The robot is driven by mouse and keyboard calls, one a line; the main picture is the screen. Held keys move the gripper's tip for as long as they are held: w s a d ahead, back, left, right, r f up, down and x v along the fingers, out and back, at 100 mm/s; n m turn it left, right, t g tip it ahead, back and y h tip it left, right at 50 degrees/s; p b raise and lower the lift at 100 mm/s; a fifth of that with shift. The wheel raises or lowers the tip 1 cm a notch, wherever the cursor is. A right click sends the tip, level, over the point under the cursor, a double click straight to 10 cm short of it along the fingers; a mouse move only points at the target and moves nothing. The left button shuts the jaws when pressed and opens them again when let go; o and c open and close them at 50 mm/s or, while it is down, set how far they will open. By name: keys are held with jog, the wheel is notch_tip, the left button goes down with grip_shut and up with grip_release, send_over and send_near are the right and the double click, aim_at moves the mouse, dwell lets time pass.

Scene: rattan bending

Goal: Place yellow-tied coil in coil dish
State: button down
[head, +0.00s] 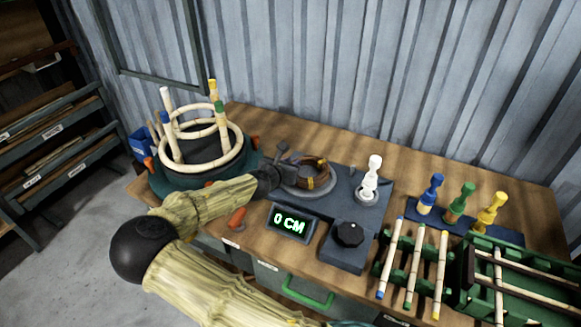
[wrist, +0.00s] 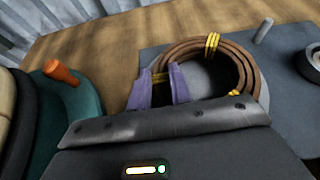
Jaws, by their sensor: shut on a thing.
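The brown coil with yellow ties (head: 316,172) is at the round grey coil dish (head: 321,197) on the dark grey base. In the wrist view the coil (wrist: 249,72) lies flat-looking over the dish (wrist: 197,84), with yellow ties at its far side and near right. My gripper (head: 289,160) reaches in from the left. In the wrist view my gripper's purple fingers (wrist: 160,87) are shut on the coil's left side, near a yellow tie. I cannot tell whether the coil rests on the dish or hangs just above it.
A white peg figure (head: 371,178) stands right of the dish. A display reading 0 CM (head: 290,222) and a black knob (head: 348,235) are in front. A rattan hoop frame (head: 200,145) stands left. Blue, green and yellow pegs (head: 460,203) and green racks (head: 480,275) are right.

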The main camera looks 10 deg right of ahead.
jog(key=shift+f, duration=0.6)
jog(key=shift+f, duration=0.1)
jog(key=c, duration=1.3)
grip_release()
jog(key=v, duration=1.2)
